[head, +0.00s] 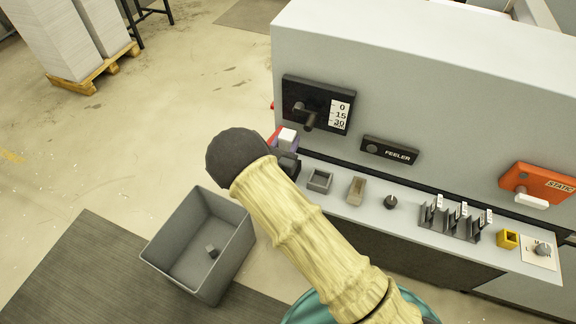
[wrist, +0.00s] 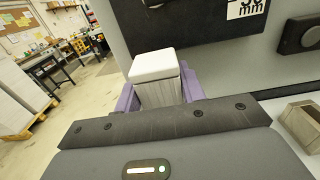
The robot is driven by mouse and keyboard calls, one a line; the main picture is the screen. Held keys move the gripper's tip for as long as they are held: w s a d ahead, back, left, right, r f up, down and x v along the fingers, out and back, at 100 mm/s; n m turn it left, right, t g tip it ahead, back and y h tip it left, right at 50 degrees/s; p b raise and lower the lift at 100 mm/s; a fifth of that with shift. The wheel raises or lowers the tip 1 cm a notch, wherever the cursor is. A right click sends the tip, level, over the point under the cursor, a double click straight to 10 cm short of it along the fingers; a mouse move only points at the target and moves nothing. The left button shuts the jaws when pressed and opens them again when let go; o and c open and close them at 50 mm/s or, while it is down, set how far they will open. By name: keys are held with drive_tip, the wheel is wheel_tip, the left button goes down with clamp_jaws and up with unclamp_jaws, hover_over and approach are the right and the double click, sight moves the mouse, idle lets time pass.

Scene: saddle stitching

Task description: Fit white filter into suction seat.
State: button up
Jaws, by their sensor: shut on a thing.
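The white filter (wrist: 157,84), a block with a smooth white cap and ribbed, greyish sides, stands upright between the purple fingers of my gripper (wrist: 160,98) in the wrist view. My gripper is shut on it. In the head view the white filter (head: 288,137) shows just past my dark wrist, at the left end of the machine's ledge. My gripper (head: 287,146) is partly hidden there by my arm. A square grey open-topped holder (head: 320,180) and a longer beige-grey holder (head: 356,190) are on the ledge to the right. I cannot tell which is the suction seat.
A black lever panel (head: 318,104) and a FEELER panel (head: 390,150) are on the machine's face above the ledge. A black knob (head: 390,202), several tagged clips (head: 455,218) and a yellow holder (head: 507,239) sit farther right. A grey bin (head: 188,278) with a small dark block stands on the floor.

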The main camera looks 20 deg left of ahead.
sight(288, 147)
drive_tip(key=f+b, duration=0.1)
drive_tip(key=f, duration=0.2)
drive_tip(key=shift+w+d+f, duration=0.1)
drive_tip(key=shift+w+f, duration=0.1)
wheel_tip(288, 147, down, 5)
drive_tip(key=b, duration=0.3)
drive_tip(key=shift+w, duration=0.1)
drive_tip(key=o, duration=1)
drive_tip(key=shift+o, duration=0.2)
